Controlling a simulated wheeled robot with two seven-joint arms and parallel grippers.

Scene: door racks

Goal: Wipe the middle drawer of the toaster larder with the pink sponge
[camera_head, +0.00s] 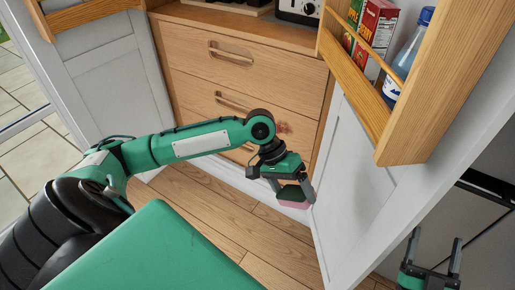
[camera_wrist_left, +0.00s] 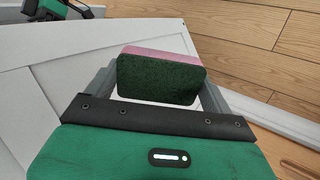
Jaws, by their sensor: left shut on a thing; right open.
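The toaster larder has a wooden front with three stacked drawers. The middle drawer (camera_head: 200,92) has a bar handle (camera_head: 233,102) and a reddish-brown mark (camera_head: 282,127) near its right side. My left gripper (camera_head: 294,196) is shut on the pink sponge (camera_head: 294,204), which has a dark green side. It holds the sponge in front of the right door, below and right of the mark, apart from the drawer. The sponge (camera_wrist_left: 158,80) sits between both fingers in the left wrist view. My left arm hides part of the lower drawers. My right gripper (camera_head: 436,243) is open and empty at lower right.
The larder's right door (camera_head: 360,180) stands open with a wooden rack (camera_head: 440,90) holding boxes (camera_head: 374,35) and a bottle (camera_head: 408,60). The left door (camera_head: 110,75) is open too. The toaster (camera_head: 298,10) stands on top. Wooden floor (camera_head: 200,200) lies below.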

